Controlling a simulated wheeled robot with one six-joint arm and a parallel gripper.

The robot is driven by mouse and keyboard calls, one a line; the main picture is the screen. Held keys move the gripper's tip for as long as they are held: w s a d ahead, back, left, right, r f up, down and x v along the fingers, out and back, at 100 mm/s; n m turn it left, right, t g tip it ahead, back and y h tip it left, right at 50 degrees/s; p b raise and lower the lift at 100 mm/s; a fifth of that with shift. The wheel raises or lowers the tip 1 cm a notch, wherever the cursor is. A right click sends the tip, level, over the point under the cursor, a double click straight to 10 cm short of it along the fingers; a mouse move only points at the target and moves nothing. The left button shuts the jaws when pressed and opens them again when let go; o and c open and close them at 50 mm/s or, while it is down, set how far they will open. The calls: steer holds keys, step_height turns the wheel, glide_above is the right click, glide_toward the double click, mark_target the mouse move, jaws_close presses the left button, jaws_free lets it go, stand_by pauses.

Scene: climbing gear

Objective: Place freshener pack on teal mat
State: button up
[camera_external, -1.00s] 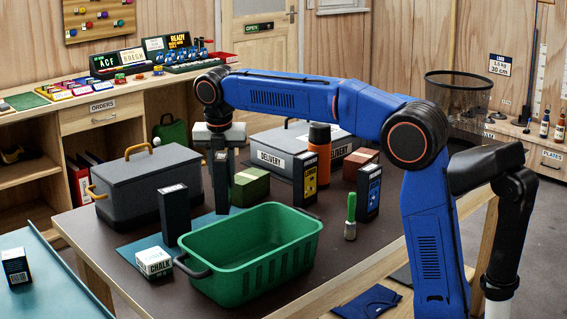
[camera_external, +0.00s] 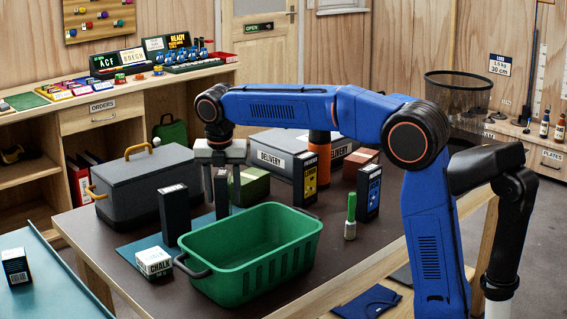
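My gripper (camera_external: 222,178) is at the end of the blue arm, low over the table's middle. Its two grey fingers point down and look spread. A narrow dark box (camera_external: 222,193) with a pale label stands upright between them; I cannot tell whether they touch it. The teal mat (camera_external: 137,246) lies flat on the table, partly hidden by the green basket and boxes. The narrow box seems to stand at the mat's back part. A taller black box (camera_external: 174,217) stands upright over the mat's middle. No label reads as freshener, so I cannot tell which box is that pack.
A green basket (camera_external: 250,255) stands at the front, with a white chalk box (camera_external: 154,263) beside it. A grey cooler (camera_external: 145,188) is at left. A delivery case (camera_external: 275,152), orange bottle (camera_external: 319,155), yellow-labelled box (camera_external: 305,182) and blue-labelled box (camera_external: 368,192) stand behind and right.

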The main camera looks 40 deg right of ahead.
steer(key=r, duration=0.4)
steer(key=a+r, duration=0.1)
steer(key=r, duration=0.2)
steer(key=s+r, duration=0.1)
steer(key=r, duration=0.3)
steer(key=shift+s+a+r, duration=0.1)
steer(key=shift+a+r, duration=0.05)
steer(key=shift+r, duration=0.45)
